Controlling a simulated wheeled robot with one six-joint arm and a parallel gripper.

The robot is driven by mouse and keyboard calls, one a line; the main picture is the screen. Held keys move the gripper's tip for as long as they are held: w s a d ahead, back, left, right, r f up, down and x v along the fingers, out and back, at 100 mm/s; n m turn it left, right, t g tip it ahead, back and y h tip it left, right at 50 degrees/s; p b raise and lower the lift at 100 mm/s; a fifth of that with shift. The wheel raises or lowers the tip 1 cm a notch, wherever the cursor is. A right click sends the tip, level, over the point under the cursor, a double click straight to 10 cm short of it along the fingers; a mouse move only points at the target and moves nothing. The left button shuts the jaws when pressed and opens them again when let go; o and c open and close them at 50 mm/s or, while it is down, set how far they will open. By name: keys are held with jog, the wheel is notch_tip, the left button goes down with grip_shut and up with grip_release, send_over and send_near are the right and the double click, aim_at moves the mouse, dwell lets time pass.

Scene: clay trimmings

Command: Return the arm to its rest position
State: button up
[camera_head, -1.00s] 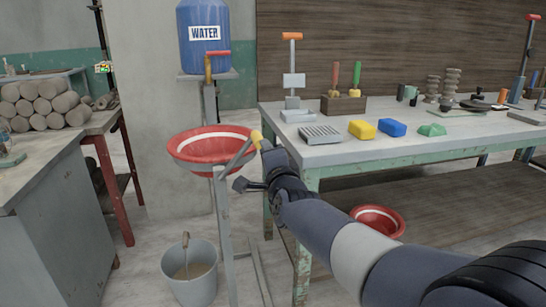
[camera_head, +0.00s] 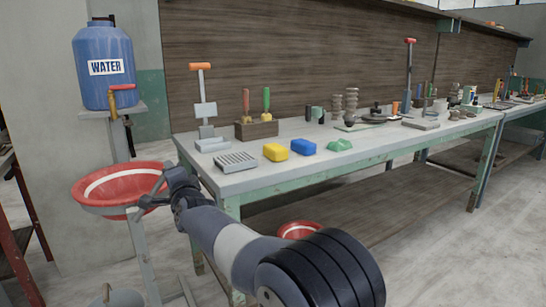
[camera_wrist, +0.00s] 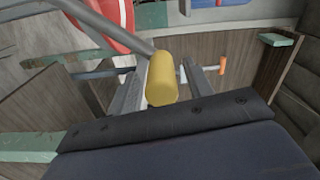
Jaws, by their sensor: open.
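My arm reaches from the lower right of the head view to the red basin with a white band (camera_head: 112,190). My gripper (camera_head: 158,188) is beside the basin's right rim, left of the workbench. In the wrist view my gripper (camera_wrist: 160,92) is open, with one finger on each side of a yellow handle (camera_wrist: 161,78). The handle is on the end of a grey rod that runs up beside the red basin (camera_wrist: 110,15). I cannot tell whether either finger touches the handle. The handle cannot be made out in the head view.
The workbench (camera_head: 375,150) stands close right of my gripper, with a yellow block (camera_head: 275,152), a blue block (camera_head: 302,147) and several tools on it. A blue water container (camera_head: 104,65) stands behind the basin. Another red basin (camera_head: 299,230) is under the bench. Floor is clear at lower right.

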jog(key=shift+w+a, duration=0.3)
jog(key=shift+w, duration=0.1)
jog(key=shift+s, duration=0.1)
jog(key=shift+s+d, duration=0.1)
jog(key=shift+d, duration=0.05)
jog(key=v, duration=1)
jog(key=x, duration=0.7)
jog(key=p+x, duration=0.1)
jog(key=x, duration=0.2)
jog(key=shift+w+r, duration=0.25)
jog(key=shift+r, duration=0.1)
jog(key=shift+s+a+r+n+p, duration=0.3)
jog(key=shift+s+a+n+p, duration=0.15)
jog(key=shift+a+n+p, duration=0.3)
